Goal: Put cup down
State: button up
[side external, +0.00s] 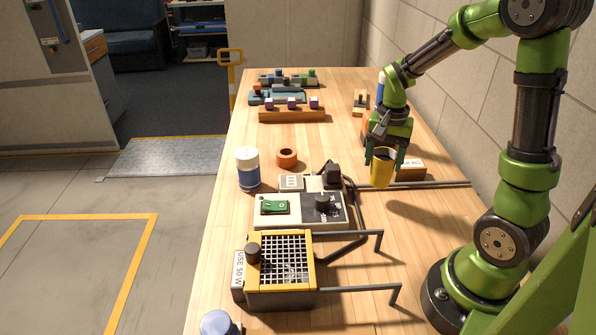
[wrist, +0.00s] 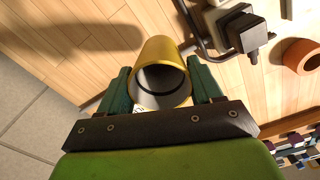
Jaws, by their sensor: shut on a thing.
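A yellow cup (side external: 383,169) is held by my gripper (side external: 384,160) on the right side of the table. In the side view a shadow lies on the wood to the lower right of the cup, and it appears to be above the table. In the wrist view the cup (wrist: 162,72) sits between the two green fingers of my gripper (wrist: 163,90), which are shut on its sides. Its dark inside rim shows; the inside is mostly shaded.
A black plug (side external: 332,175), an orange ring (side external: 287,158) and a blue-white bottle (side external: 247,170) stand left of the cup. A brown labelled block (side external: 411,170) is close behind. Bare wood lies at the front right.

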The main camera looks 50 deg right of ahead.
jog(key=shift+w+d+f, duration=0.85)
jog(key=shift+w+d, duration=0.35)
jog(key=shift+w, duration=1.15)
jog(key=shift+w+d+f, duration=0.9)
jog(key=shift+w+d, duration=0.3)
jog(key=shift+w, duration=1.1)
jog(key=shift+w+d+f, duration=0.85)
jog(key=shift+w+d, duration=0.35)
jog(key=shift+w, duration=1.15)
jog(key=shift+f, duration=0.15)
jog(key=o, duration=1)
